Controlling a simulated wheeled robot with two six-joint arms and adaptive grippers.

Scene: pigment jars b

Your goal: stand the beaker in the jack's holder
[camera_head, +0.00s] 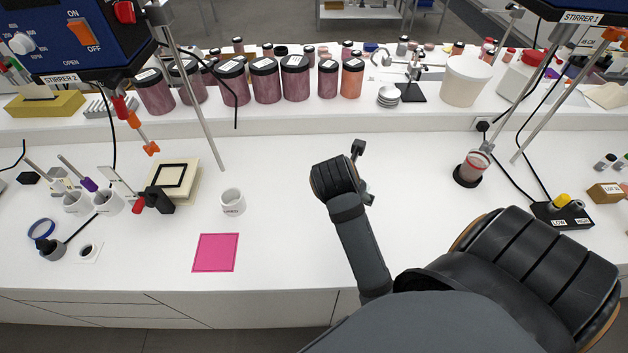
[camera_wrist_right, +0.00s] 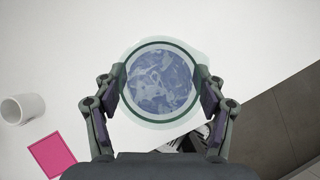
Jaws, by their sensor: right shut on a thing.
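My right gripper (camera_wrist_right: 161,85) is shut on a round clear beaker (camera_wrist_right: 160,88) with bluish, mottled contents, seen from above in the right wrist view. A finger presses on each side of its rim. In the head view my right gripper (camera_head: 363,173) is over the middle of the bench, and the wrist hides the beaker. A cream block with a dark square frame on top (camera_head: 174,178) stands on the left under the Stirrer 2 unit; it looks like the jack with its holder. The frame looks empty. My left gripper is not in view.
A white cup (camera_head: 232,202) and a pink square (camera_head: 215,252) lie between the block and my right gripper. A stand rod (camera_head: 195,95) and an orange-tipped stirrer (camera_head: 143,132) rise near the block. Dark-lidded jars (camera_head: 265,80) line the back shelf. The bench centre is clear.

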